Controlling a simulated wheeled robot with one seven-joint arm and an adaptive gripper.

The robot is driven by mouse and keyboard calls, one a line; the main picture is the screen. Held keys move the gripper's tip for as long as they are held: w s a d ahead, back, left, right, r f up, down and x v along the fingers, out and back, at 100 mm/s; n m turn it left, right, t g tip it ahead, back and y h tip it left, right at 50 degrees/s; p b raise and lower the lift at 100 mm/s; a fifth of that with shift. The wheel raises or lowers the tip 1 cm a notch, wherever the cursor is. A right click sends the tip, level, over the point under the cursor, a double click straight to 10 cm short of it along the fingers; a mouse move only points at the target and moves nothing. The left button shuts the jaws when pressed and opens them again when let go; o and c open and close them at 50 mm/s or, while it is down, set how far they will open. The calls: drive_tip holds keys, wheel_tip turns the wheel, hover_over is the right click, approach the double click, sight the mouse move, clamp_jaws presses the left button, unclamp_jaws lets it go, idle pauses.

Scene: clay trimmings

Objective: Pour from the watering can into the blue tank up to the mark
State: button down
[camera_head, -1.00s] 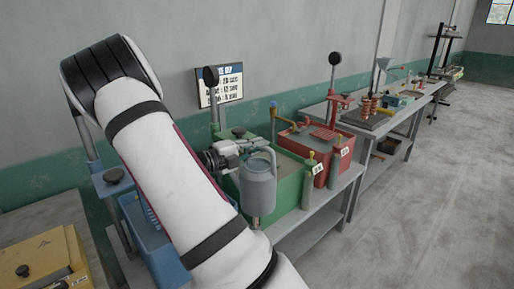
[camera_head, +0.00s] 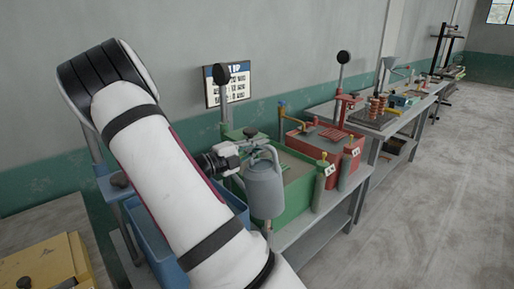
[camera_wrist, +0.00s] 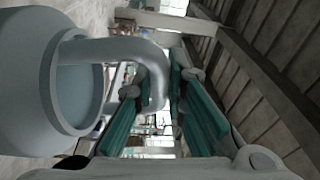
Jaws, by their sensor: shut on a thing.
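The grey-blue watering can (camera_head: 264,190) hangs from my gripper (camera_head: 247,148) in the head view, roughly upright. It is in front of the green tank (camera_head: 300,190), to the right of the blue tank (camera_head: 146,240). My arm covers much of the blue tank, and I cannot see its mark or inside level. In the wrist view my gripper (camera_wrist: 163,100) is shut on the can's curved handle (camera_wrist: 150,62), between teal pads. The can's body (camera_wrist: 25,90) fills the left side there, with its round opening showing. I cannot tell how full it is.
A red tank (camera_head: 330,150) stands beyond the green one on the grey bench. A yellow box (camera_head: 45,262) sits at lower left. A printed sign (camera_head: 227,86) is on the wall. More benches run to the back right; the floor (camera_head: 440,200) at right is clear.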

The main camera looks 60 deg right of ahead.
sight(247, 163)
drive_tip(key=shift+w+f+n+h+b, duration=0.3)
drive_tip(key=shift+w+f+n+b, duration=0.2)
drive_tip(key=shift+w+n+b, duration=0.15)
drive_tip(key=shift+w+a+f+n+h+b, duration=0.15)
drive_tip(key=shift+w+f+n+b, duration=0.25)
drive_tip(key=shift+f, duration=0.35)
drive_tip(key=shift+w+d+f+n+h+b, duration=0.1)
drive_tip(key=shift+w+f+n+h+b, duration=0.1)
drive_tip(key=shift+w+f+n+b, duration=0.4)
drive_tip(key=shift+w+a+f+n+h+b, duration=0.15)
drive_tip(key=shift+f+n+b, duration=0.1)
drive_tip(key=shift+f, duration=0.65)
drive_tip(key=shift+d, duration=0.1)
drive_tip(key=shift+w, duration=0.15)
drive_tip(key=shift+w+n+h, duration=0.3)
drive_tip(key=shift+w+n, duration=0.1)
drive_tip(key=shift+n, duration=0.2)
drive_tip(key=shift+w+r, duration=0.1)
drive_tip(key=shift+r, duration=0.05)
drive_tip(key=shift+w+r+n+t, duration=0.3)
drive_tip(key=shift+w+r+n, duration=0.15)
drive_tip(key=shift+w+n, duration=0.15)
idle(0.7)
